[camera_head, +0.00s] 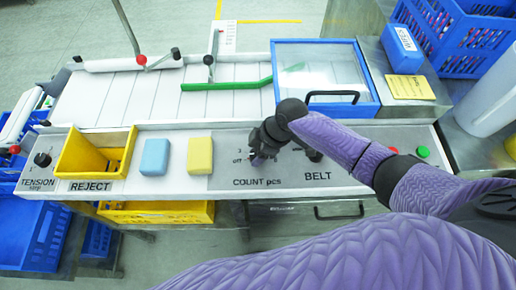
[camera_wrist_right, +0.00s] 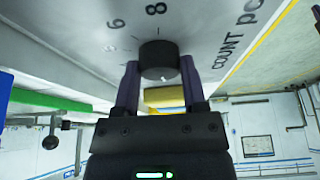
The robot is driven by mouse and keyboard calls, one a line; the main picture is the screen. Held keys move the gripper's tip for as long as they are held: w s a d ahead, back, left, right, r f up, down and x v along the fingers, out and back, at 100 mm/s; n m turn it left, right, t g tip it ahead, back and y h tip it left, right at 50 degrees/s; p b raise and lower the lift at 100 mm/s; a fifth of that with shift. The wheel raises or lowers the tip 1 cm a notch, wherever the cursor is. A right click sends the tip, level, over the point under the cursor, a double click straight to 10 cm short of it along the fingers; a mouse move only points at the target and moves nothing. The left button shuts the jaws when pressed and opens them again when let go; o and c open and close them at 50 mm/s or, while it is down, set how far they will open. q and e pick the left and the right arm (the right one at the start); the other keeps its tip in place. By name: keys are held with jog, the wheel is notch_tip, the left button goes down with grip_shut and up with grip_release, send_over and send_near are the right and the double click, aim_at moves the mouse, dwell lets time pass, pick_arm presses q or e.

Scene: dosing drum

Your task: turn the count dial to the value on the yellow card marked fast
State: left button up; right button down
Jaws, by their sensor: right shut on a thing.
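My right gripper (camera_head: 258,157) is at the COUNT dial on the front panel, with its arm reaching in from the right. In the right wrist view the black round dial (camera_wrist_right: 158,56) sits between the two fingers, which are shut on it. The numbers 6 and 8 show on the panel around it; a small pale mark shows on the dial's near edge, but I cannot tell which value it points to. In the head view the gripper hides most of the dial. A yellow card (camera_head: 410,87) lies at the right, its writing too small to read. My left gripper is not in view.
The BELT knob (camera_head: 314,155) is close right of my gripper, with red (camera_head: 393,151) and green (camera_head: 423,151) buttons beyond. Blue (camera_head: 155,157) and yellow (camera_head: 200,156) blocks and the REJECT bin (camera_head: 75,158) stand left. A clear-lidded blue frame (camera_head: 372,75) is behind.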

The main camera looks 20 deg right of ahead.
jog(key=shift+r+m+p, duration=0.25)
jog(key=shift+m+p, duration=0.35)
jog(key=shift+p, duration=0.1)
jog(key=shift+a+m+t+h+p, duration=0.1)
jog(key=shift+m+t+h+p, duration=0.4)
jog(key=shift+m+p, duration=0.7)
jog(key=shift+m+t+p, duration=0.4)
jog(key=shift+m+p, duration=0.15)
jog(key=shift+m, duration=0.15)
jog(key=shift+f+m+h+p, duration=0.1)
jog(key=shift+m+h+p, duration=0.2)
jog(key=shift+m+p, duration=0.4)
jog(key=shift+s+f+m, duration=0.1)
jog(key=shift+m, duration=0.3)
jog(key=shift+t, duration=0.3)
